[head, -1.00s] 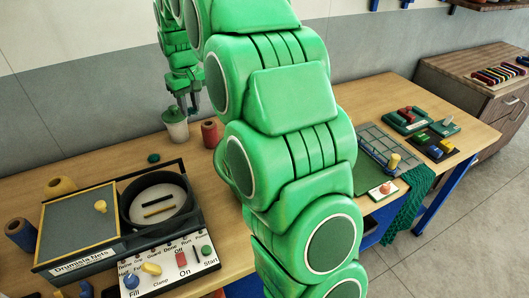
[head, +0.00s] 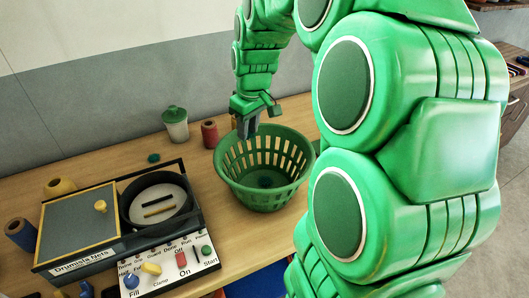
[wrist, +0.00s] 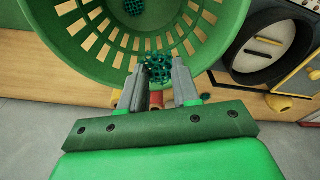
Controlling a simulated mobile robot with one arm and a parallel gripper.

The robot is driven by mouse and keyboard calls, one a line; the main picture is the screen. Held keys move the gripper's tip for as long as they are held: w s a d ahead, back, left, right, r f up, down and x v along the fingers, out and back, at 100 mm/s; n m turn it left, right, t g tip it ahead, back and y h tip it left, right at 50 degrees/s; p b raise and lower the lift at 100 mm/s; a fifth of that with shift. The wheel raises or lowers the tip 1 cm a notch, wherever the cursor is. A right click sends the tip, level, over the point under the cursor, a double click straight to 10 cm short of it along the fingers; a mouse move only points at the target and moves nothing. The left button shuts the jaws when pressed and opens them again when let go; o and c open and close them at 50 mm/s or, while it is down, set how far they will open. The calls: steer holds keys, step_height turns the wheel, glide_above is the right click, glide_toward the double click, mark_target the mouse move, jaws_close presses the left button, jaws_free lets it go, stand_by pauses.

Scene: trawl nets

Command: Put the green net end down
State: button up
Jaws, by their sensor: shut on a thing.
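My gripper (head: 247,132) hangs over the left back rim of a green slatted basket (head: 228,168). In the wrist view, its two grey fingers are shut on a dark teal-green net end (wrist: 158,68), a small lump of mesh between the tips. The basket wall (wrist: 85,45) lies just beyond the fingers there. Another dark green mesh lump (wrist: 133,6) lies on the basket's floor, and it shows as a dark patch in the head view (head: 264,182). The held net end is hard to make out in the head view.
A drum machine (head: 158,200) with a control panel (head: 168,268) stands left of the basket. A pale cup (head: 176,130) with a green lid and a red spool (head: 209,134) stand behind. Bare table shows between machine and basket. My arm hides the right side.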

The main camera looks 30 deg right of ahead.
glide_toward(251, 181)
steer(key=f, duration=0.2)
steer(key=s+a+f, duration=0.1)
steer(key=f, duration=0.3)
steer(key=shift+s+a+f, duration=0.2)
steer(key=shift+s+a, duration=0.1)
steer(key=shift+s, duration=0.1)
steer(key=o, duration=0.7)
steer(key=shift+r, duration=0.15)
steer(key=r, duration=0.4)
steer(key=s+r, duration=0.1)
steer(key=r, duration=0.6)
steer(key=shift+s+d+r, duration=0.35)
steer(key=o, duration=0.4)
